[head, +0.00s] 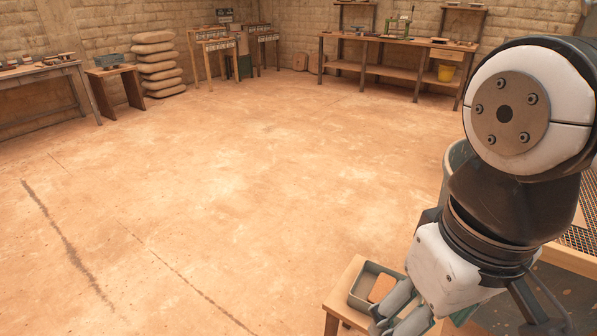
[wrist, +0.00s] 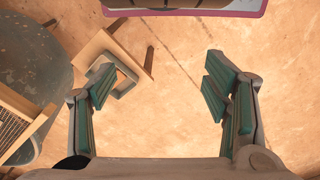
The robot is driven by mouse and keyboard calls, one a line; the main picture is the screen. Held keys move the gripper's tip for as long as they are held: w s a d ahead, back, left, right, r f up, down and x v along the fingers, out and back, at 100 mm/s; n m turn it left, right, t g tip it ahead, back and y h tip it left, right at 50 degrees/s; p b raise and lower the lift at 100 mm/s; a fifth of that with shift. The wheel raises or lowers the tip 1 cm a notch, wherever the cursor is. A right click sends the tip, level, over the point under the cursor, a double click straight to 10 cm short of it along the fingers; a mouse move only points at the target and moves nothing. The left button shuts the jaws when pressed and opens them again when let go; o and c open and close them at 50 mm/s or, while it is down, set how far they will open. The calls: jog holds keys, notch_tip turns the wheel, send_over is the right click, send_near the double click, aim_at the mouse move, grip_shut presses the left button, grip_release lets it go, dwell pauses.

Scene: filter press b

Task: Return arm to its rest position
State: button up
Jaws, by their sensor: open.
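My gripper (wrist: 158,82) is open, with its two green-padded fingers wide apart and nothing between them but floor in the wrist view. In the head view my gripper (head: 400,324) is at the bottom right, partly cut off by the frame edge. My arm rises above it along the right side, bent. Near the fingers is a small wooden stool (head: 337,301) bearing a grey-green tray (head: 362,273). A brown block (head: 381,288) lies in the tray. The gripper appears above the stool and overlaps the tray's right part in the head view.
A round grey container (wrist: 38,50) and a mesh-topped wooden frame (wrist: 14,122) stand close by the stool; my arm partly hides them in the head view. Workbenches (head: 400,41) and stacked sacks (head: 157,65) line the far walls. The middle floor (head: 220,170) is clear.

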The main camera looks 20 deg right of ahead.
dwell(0.3)
notch_tip(320, 180, up, 22)
jog(key=t+p, duration=0.3)
jog(key=p, duration=1.7)
jog(key=shift+r+t+p, duration=0.25)
jog(key=shift+t+p, duration=0.05)
jog(key=shift+p, duration=0.1)
jog(key=shift+w+a, duration=0.1)
jog(key=shift+c, duration=0.6)
